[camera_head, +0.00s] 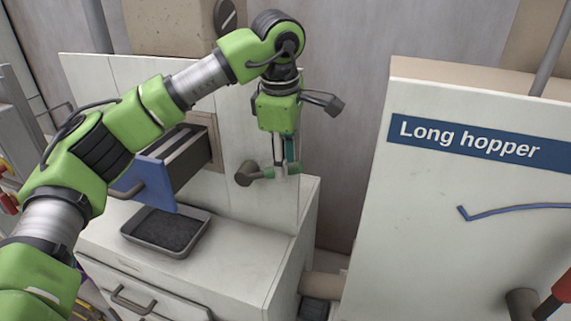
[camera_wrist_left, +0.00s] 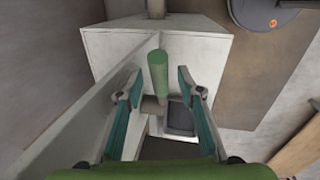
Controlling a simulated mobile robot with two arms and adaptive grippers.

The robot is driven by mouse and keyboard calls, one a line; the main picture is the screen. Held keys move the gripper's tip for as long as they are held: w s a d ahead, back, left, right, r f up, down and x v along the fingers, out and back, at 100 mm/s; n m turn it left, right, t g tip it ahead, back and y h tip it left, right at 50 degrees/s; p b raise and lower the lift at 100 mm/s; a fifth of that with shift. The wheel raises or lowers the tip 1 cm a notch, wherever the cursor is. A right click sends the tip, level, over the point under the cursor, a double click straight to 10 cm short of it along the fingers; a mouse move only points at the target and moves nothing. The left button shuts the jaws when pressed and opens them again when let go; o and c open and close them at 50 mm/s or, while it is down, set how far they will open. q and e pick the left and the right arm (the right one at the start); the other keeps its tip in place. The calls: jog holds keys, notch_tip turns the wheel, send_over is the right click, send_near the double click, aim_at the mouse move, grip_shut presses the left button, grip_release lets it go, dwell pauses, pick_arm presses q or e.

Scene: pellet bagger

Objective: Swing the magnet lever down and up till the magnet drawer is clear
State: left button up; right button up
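The magnet lever (camera_head: 263,174) has a green grip on a dark round pivot and points roughly level to the right from the white cabinet panel. My left gripper (camera_head: 286,168) points down at the grip's outer end. In the left wrist view, the green grip (camera_wrist_left: 158,70) shows between the two teal-padded fingers (camera_wrist_left: 159,84), which stand apart with gaps on both sides. The magnet drawer (camera_head: 147,184) has a blue front and stands pulled out of the panel. Dark bars show inside; whether anything clings to them is too small to tell. My right gripper is out of view.
A grey tray (camera_head: 203,239) of dark grains sits on the cabinet top below the drawer. A white panel marked "Long hopper" (camera_head: 430,220) stands at right, with a red-handled part (camera_head: 562,283) at its lower edge. A gap separates the panel and cabinet.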

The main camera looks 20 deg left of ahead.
pick_arm(q)
jog(key=shift+w+f, duration=0.1)
jog(key=shift+f, duration=0.55)
jog(key=shift+w+f, duration=0.1)
jog(key=shift+f, duration=0.25)
jog(key=shift+w+f, duration=0.1)
jog(key=shift+f, duration=0.25)
grip_shut()
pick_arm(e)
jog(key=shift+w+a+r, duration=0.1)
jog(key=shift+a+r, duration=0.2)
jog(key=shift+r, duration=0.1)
pick_arm(q)
jog(key=shift+d, duration=0.1)
